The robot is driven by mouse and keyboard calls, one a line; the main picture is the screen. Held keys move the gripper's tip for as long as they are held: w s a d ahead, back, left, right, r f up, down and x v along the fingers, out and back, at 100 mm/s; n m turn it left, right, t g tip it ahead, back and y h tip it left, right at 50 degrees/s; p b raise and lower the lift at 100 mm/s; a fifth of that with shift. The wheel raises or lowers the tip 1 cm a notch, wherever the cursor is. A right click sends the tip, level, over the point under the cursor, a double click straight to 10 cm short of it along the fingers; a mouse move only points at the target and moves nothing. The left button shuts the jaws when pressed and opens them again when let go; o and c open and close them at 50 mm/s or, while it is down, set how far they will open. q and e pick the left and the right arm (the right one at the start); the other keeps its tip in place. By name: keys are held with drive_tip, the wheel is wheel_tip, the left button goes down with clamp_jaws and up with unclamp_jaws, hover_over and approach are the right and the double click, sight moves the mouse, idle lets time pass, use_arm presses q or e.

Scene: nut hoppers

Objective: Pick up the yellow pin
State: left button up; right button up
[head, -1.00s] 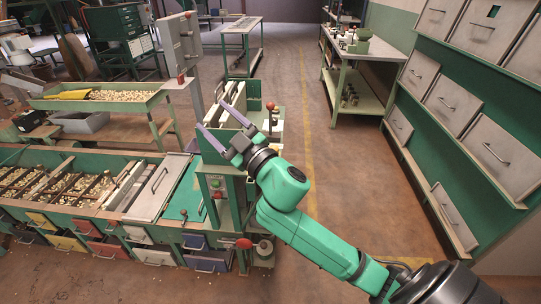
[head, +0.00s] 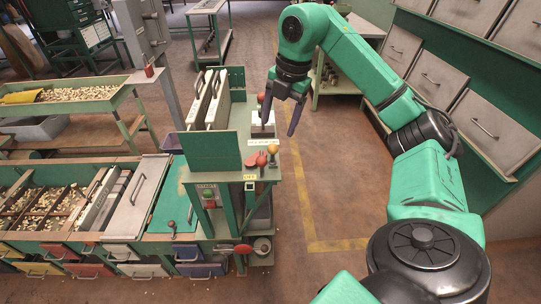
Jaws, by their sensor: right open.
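The yellow pin (head: 273,150) is small with a rounded yellow-orange head. It stands near the front right corner of the green machine (head: 225,180), beside red pins (head: 261,159). My right gripper (head: 281,112) is open, with its two purple-grey fingers pointing down. In the picture it is above and slightly right of the yellow pin, apart from it, with nothing between the fingers. The lower part of the yellow pin is too small to make out. My left gripper is out of view.
A green upright panel (head: 210,152) and grey plates (head: 215,98) stand on the machine left of the pins. A red-topped knob (head: 261,98) is close to my right gripper's left finger. Sorting trays with nuts (head: 40,205) lie left. Open floor (head: 335,200) is to the right.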

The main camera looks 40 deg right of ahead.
sight(274, 146)
drive_tip(key=f, duration=0.6)
drive_tip(key=w+f, duration=0.1)
drive_tip(key=f, duration=0.2)
drive_tip(key=shift+w+a+f, duration=0.1)
drive_tip(key=shift+a+f, duration=0.1)
drive_tip(key=shift+a, duration=0.15)
drive_tip(key=shift+w+f, duration=0.15)
drive_tip(key=shift+f, duration=0.15)
clamp_jaws()
